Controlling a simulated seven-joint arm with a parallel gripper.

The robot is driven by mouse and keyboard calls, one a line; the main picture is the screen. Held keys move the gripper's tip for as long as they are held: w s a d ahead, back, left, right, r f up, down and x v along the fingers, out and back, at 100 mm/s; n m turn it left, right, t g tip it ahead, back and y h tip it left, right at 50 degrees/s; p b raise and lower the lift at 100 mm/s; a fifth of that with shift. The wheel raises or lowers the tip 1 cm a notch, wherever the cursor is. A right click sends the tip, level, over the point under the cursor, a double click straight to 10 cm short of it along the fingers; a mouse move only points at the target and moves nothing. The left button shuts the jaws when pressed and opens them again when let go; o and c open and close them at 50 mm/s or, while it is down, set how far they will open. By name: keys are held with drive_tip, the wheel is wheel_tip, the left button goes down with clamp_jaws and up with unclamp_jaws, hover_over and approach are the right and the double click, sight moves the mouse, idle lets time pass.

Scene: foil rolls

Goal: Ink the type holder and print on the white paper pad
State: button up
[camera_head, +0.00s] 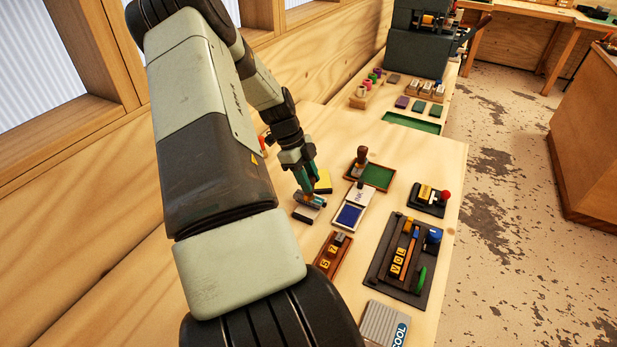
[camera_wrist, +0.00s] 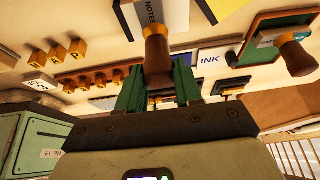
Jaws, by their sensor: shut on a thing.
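My gripper (camera_head: 308,190) is shut on a wooden-handled tool, taken to be the type holder. Its brown handle (camera_wrist: 158,55) stands between my green fingers (camera_wrist: 158,88) in the wrist view. In the head view a grey-blue part (camera_head: 311,199) shows at the fingertips. Just below it is a small pad with a white edge and a dark top (camera_head: 306,214); a white pad marked NOTES (camera_wrist: 151,12) shows behind the handle in the wrist view. I cannot tell whether the holder touches it. The blue ink pad (camera_head: 349,215) lies to the right, its INK label also in the wrist view (camera_wrist: 210,59).
A yellow pad (camera_head: 323,182) lies behind my gripper. A wooden-handled stamp (camera_head: 361,160) stands at a green-lined tray (camera_head: 378,176). A dark tray (camera_head: 377,276) with VOL letters and a brown tray (camera_head: 321,262) of type lie nearer. A red-knobbed device (camera_head: 428,201) is at right.

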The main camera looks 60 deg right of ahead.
drive_tip(key=shift+f, duration=0.6)
idle(1.1)
drive_tip(key=shift+r, duration=3.6)
drive_tip(key=w+a+r+n+t+h, duration=0.2)
drive_tip(key=w+a+r+n, duration=0.4)
drive_tip(key=w+a+n, duration=0.35)
drive_tip(key=w+a+r+n+t+h, duration=0.3)
drive_tip(key=w+a+r+n, duration=0.2)
drive_tip(key=w+a+n, duration=0.5)
drive_tip(key=w+a+r+n+t+y, duration=0.1)
drive_tip(key=a+r+n, duration=0.3)
drive_tip(key=a, duration=0.4)
drive_tip(key=w+a+r+n+t+y, duration=0.2)
drive_tip(key=a+r+n, duration=0.3)
drive_tip(key=a+n, duration=0.2)
drive_tip(key=w+a+r+n+t+y, duration=0.1)
drive_tip(key=a+r+n, duration=0.3)
drive_tip(key=a, duration=0.5)
drive_tip(key=shift+w+a+r+n+t+y, duration=0.25)
drive_tip(key=shift+w+n+y, duration=0.25)
drive_tip(key=shift+w+n, duration=0.3)
